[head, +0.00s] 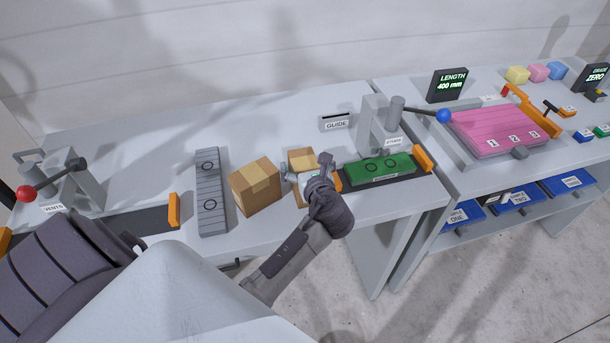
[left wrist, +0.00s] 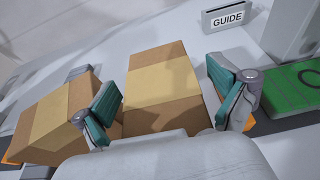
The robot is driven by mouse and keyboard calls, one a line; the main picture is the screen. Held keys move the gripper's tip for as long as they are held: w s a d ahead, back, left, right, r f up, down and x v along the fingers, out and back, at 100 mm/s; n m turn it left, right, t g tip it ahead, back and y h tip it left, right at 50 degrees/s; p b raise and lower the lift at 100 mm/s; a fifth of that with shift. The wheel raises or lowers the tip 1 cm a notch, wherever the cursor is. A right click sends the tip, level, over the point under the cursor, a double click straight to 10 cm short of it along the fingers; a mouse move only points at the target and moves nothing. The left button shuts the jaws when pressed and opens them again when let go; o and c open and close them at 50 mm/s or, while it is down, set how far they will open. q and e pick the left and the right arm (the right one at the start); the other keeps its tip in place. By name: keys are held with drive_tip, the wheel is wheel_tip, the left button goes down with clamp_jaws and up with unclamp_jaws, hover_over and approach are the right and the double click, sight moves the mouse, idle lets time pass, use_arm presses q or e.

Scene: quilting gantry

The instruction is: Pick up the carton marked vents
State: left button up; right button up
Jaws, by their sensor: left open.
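Two brown cardboard cartons stand on the grey bench. In the head view, the left carton (head: 255,188) is in full view and the right carton (head: 300,157) is partly hidden by my left gripper (head: 308,174). In the left wrist view, the open fingers of my left gripper (left wrist: 168,100) are on either side of the right carton (left wrist: 162,82), which shows its tape strip. The left carton (left wrist: 52,118) is beside the left finger. I cannot read any mark on either carton. A "VENTS" label (head: 53,208) is on the station at the far left. My right gripper is out of view.
A grey slatted block (head: 210,192) stands left of the cartons. A green block (head: 380,168) with rings lies close to the right, by a lever press (head: 378,127). A "GUIDE" box (head: 335,122) stands behind. A pink block (head: 498,130) is further right.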

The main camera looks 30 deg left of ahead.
use_arm(q)
drive_tip(key=shift+c, duration=0.2)
drive_tip(key=shift+s, duration=0.15)
drive_tip(key=c, duration=1.8)
drive_tip(key=shift+o, duration=0.2)
drive_tip(key=shift+r, duration=0.1)
